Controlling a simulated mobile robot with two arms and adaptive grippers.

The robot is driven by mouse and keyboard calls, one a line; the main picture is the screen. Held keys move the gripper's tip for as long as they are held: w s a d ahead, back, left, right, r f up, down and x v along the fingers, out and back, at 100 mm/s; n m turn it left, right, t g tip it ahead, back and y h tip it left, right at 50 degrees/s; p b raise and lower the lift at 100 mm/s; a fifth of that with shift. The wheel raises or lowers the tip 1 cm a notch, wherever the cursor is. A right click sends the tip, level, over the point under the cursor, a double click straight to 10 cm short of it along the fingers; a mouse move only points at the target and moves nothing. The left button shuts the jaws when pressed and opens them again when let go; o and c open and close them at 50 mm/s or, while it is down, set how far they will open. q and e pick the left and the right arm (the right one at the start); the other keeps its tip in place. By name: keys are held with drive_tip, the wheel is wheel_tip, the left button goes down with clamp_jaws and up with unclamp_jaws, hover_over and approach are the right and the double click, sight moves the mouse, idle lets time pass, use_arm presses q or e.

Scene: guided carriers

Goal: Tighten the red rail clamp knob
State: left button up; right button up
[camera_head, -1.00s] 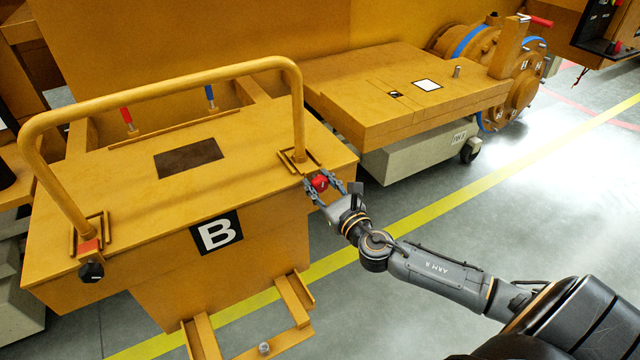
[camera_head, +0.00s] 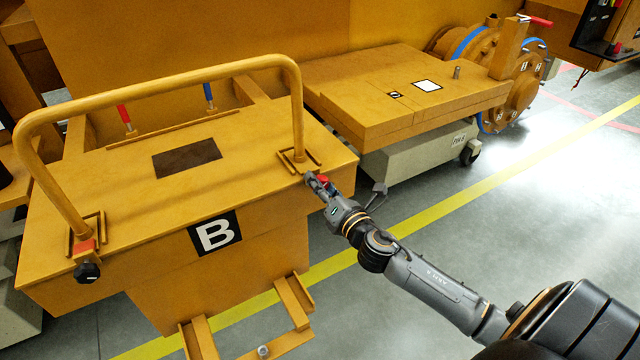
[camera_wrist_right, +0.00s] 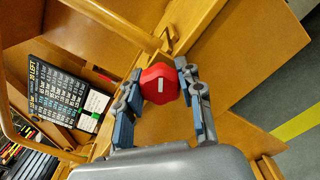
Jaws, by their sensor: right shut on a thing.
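The red rail clamp knob (camera_wrist_right: 158,85) has flat sides and a white bar on its face. It sits at the right front foot of the yellow handrail on carrier B (camera_head: 120,212). My right gripper (camera_wrist_right: 160,92) is shut on the knob, with one finger on each side of it in the wrist view. In the head view only a bit of the red knob (camera_head: 323,181) shows past my right gripper (camera_head: 318,183), which hides most of it. My left gripper is not in view.
A black knob (camera_head: 88,272) sits at the rail's left foot. A red-handled lever (camera_head: 125,116) and a blue-handled lever (camera_head: 209,94) stand behind the top plate. A lower orange platform (camera_head: 410,100) is at the back right. The floor on the right is clear.

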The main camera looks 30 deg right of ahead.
drive_tip(key=m, duration=0.3)
drive_tip(key=shift+m, duration=0.4)
drive_tip(key=m, duration=0.2)
drive_tip(key=shift+m+p, duration=0.3)
drive_tip(key=shift+m, duration=0.1)
drive_tip(key=m, duration=0.3)
drive_tip(key=shift+p, duration=0.4)
drive_tip(key=shift+m+p, duration=0.35)
drive_tip(key=shift+m, duration=1.35)
drive_tip(key=o, duration=1.2)
drive_tip(key=shift+f, duration=0.1)
